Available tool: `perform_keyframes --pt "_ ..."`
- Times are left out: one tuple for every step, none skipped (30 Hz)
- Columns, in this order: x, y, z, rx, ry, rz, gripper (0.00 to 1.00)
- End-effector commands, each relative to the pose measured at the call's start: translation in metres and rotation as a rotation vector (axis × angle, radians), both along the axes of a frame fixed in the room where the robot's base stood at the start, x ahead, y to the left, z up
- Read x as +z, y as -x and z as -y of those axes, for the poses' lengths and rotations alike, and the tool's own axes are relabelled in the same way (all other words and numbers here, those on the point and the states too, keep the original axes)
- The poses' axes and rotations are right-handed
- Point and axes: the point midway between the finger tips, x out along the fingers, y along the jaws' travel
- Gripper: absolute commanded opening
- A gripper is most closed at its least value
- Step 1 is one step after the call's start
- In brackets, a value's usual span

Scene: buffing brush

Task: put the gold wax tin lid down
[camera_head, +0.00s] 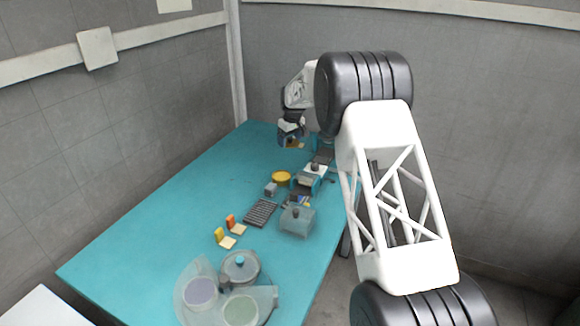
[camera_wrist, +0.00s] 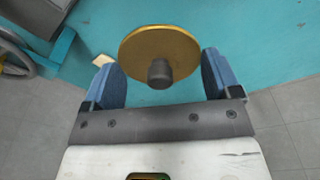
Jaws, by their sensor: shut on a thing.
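The gold wax tin lid (camera_wrist: 150,45) is a round gold disc with a dark knob (camera_wrist: 160,73), seen knob side toward the wrist camera. My gripper (camera_wrist: 163,78) has its blue fingers on either side of the lid and is shut on it. In the head view my gripper (camera_head: 291,131) is over the far part of the teal table (camera_head: 150,240), with a small bit of gold showing below it. The lid looks held above the table; its underside is hidden. A round yellow-topped thing (camera_head: 281,177), possibly the tin, sits on the table nearer the camera.
A dark ribbed mat (camera_head: 260,212), a clear box (camera_head: 297,221) and small yellow and orange pieces (camera_head: 225,234) stand mid-table. A clear holder with round pots (camera_head: 240,310) is at the near end. The table's left side is clear. Several items line the right edge.

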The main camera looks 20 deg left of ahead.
Motion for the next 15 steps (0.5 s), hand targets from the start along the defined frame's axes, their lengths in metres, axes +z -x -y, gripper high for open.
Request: perform_keyframes --pt "0.000 0.000 0.000 0.000 0.000 0.000 0.61" --pt "-0.001 0.000 0.000 0.000 0.000 0.000 0.61" --pt "-0.002 0.000 0.000 0.000 0.000 0.000 0.61" --pt "-0.003 0.000 0.000 0.000 0.000 0.000 0.61" --pt "-0.005 0.000 0.000 0.000 0.000 -0.001 0.61" --pt "-0.009 0.000 0.000 0.000 0.000 -0.001 0.61" --pt "-0.012 0.000 0.000 0.000 0.000 -0.001 0.61" --pt "-0.015 0.000 0.000 0.000 0.001 -0.002 0.61" --pt "-0.020 0.000 0.000 0.000 0.001 -0.003 0.61" --pt "-0.024 0.000 0.000 0.000 0.001 -0.003 0.61" --pt "-0.029 0.000 0.000 0.000 0.001 -0.002 0.61" --pt "-0.034 0.000 0.000 0.000 0.000 -0.001 0.61" --pt "-0.038 0.000 0.000 0.000 0.000 -0.001 0.61" --pt "-0.042 0.000 0.000 0.000 0.000 -0.001 0.61" --pt "-0.047 0.000 0.000 0.000 0.000 -0.001 0.61"
